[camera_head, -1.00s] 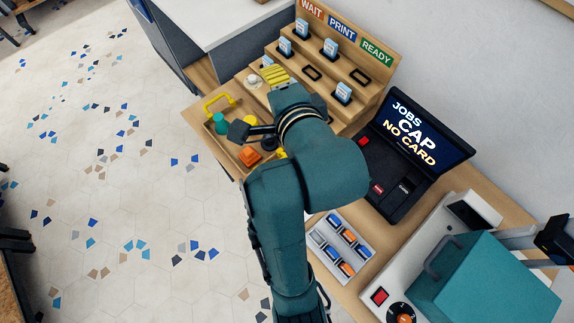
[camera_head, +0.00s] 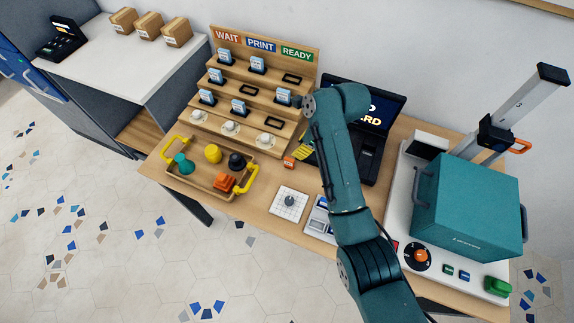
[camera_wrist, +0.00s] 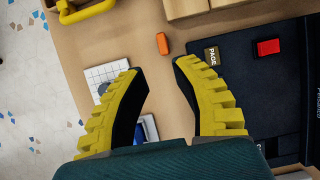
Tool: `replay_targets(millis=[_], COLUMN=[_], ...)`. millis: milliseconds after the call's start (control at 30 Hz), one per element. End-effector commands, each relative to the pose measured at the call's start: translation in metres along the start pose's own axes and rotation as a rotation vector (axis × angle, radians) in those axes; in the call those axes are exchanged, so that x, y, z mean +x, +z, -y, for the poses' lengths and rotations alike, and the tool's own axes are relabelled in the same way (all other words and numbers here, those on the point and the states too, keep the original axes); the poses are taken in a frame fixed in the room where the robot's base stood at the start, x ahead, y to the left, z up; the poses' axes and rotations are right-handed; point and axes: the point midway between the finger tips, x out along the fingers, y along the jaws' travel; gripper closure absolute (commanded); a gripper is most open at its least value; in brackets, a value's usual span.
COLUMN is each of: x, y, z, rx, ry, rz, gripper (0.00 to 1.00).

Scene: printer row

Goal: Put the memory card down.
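A small orange block (camera_head: 289,162), which looks like the memory card, is at the table top between the stepped rack and the black console. In the wrist view the orange block (camera_wrist: 163,43) is just beyond my fingertips, apart from them. My gripper (camera_head: 304,150) points down over this spot. Its yellow fingers (camera_wrist: 159,70) are spread with an empty gap between them. The card holder (camera_head: 318,216) is largely hidden by my arm; a bit of blue shows between the fingers in the wrist view (camera_wrist: 149,128).
The black console (camera_head: 369,155) is close right of my gripper, its screen partly hidden. The stepped rack (camera_head: 310,62) stands behind left. A wooden tray (camera_head: 190,181) with yellow handles is left, a white gridded pad (camera_head: 279,205) in front. A teal box (camera_head: 465,210) stands right.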

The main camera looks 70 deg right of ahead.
Motion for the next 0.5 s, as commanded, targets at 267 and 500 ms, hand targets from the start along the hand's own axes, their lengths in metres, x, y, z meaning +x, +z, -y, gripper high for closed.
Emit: replay_targets(millis=[267, 500], x=[0.056, 0.085], y=[0.000, -0.005], z=[0.000, 0.002], rx=[-0.002, -0.001], ry=[0.000, 0.001], rz=[0.001, 0.000], gripper=[0.72, 0.72])
